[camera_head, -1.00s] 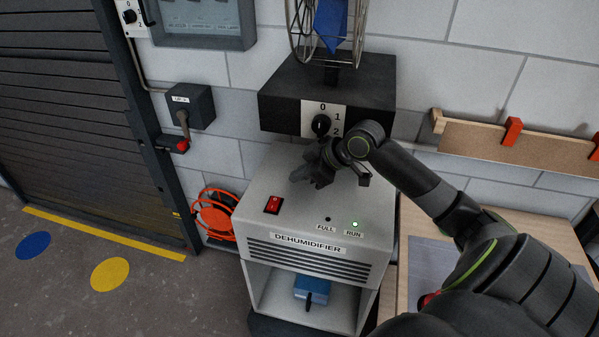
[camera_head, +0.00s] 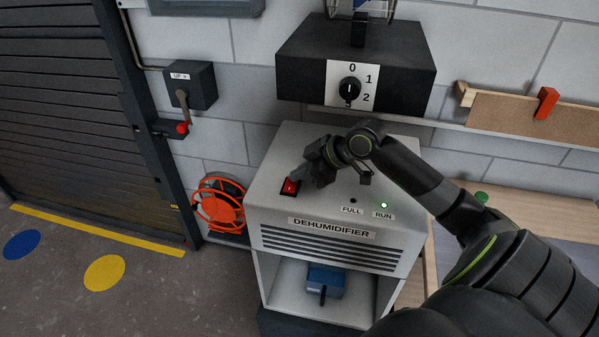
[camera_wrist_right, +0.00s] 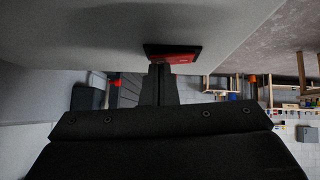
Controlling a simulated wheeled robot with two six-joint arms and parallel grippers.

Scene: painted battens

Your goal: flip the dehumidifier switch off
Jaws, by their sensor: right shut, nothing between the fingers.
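The dehumidifier (camera_head: 270,215) is a light grey cabinet with a label on its front. Its red rocker switch (camera_head: 289,187) sits at the left of the top panel, partly covered by my gripper. The green RUN lamp (camera_head: 384,205) is lit and the FULL lamp (camera_head: 353,200) is dark. My right gripper (camera_head: 306,181) is shut and empty, its fingertips right at the switch. In the right wrist view the fingers (camera_wrist_right: 160,84) are together just beside the red switch (camera_wrist_right: 175,57); I cannot tell whether they touch it. My left gripper is not in view.
A black box with a rotary dial (camera_head: 350,89) stands behind the dehumidifier. A lever box (camera_head: 189,86) is on the wall at left, above an orange reel (camera_head: 218,205). A blue container (camera_head: 325,281) sits in the dehumidifier's lower bay. A wooden bench (camera_head: 500,200) is at right.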

